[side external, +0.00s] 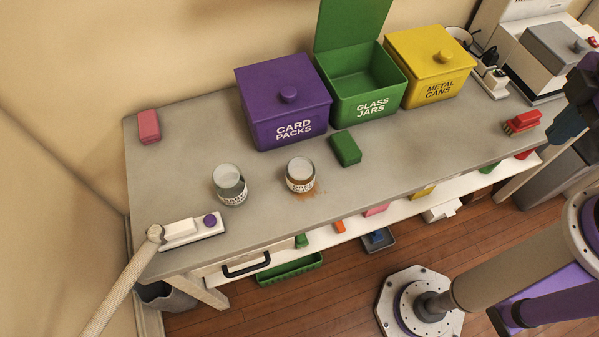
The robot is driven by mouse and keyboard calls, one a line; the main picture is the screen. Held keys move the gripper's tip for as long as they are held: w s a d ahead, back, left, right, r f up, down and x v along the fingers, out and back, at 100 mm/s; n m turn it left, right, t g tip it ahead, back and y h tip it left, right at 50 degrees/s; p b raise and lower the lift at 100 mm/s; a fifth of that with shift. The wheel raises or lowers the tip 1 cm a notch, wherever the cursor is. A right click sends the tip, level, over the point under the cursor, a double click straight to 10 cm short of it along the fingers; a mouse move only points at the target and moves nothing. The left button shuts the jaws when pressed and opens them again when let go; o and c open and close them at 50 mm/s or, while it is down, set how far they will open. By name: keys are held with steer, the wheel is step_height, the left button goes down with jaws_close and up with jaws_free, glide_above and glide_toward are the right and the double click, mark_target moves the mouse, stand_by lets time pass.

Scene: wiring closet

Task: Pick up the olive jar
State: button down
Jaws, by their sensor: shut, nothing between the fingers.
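Two short round containers with pale tops and white printed labels stand upright on the grey bench. The left one (230,185) has a dark grey-green band and looks most like the olive jar, though its print is too small to read. The right one (300,175) has a brown band, with brown crumbs or a spill at its foot. Nothing touches either container. Parts of my arm show at the right and lower right, well away from both. I cannot make out my gripper's fingers in this view.
Behind stand a lidded purple CARD PACKS bin (283,105), an open green GLASS JARS bin (366,88) and a lidded yellow METAL CANS bin (430,65). A green block (345,149) lies right of the containers. A white hose-fed device (190,232) sits front left.

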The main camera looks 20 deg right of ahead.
steer(key=shift+c, duration=0.2)
jaws_free()
steer(key=m+t+y, duration=0.3)
steer(key=t+y, duration=0.6)
steer(key=y, duration=0.1)
glide_toward(300, 172)
steer(key=shift+h, duration=0.3)
steer(key=w+a+f, duration=0.1)
steer(key=w+f, duration=0.1)
steer(key=w+a+f, duration=0.1)
steer(key=w, duration=0.1)
steer(key=shift+a+f, duration=0.35)
steer(key=shift+a, duration=0.05)
steer(key=shift+x, duration=2.6)
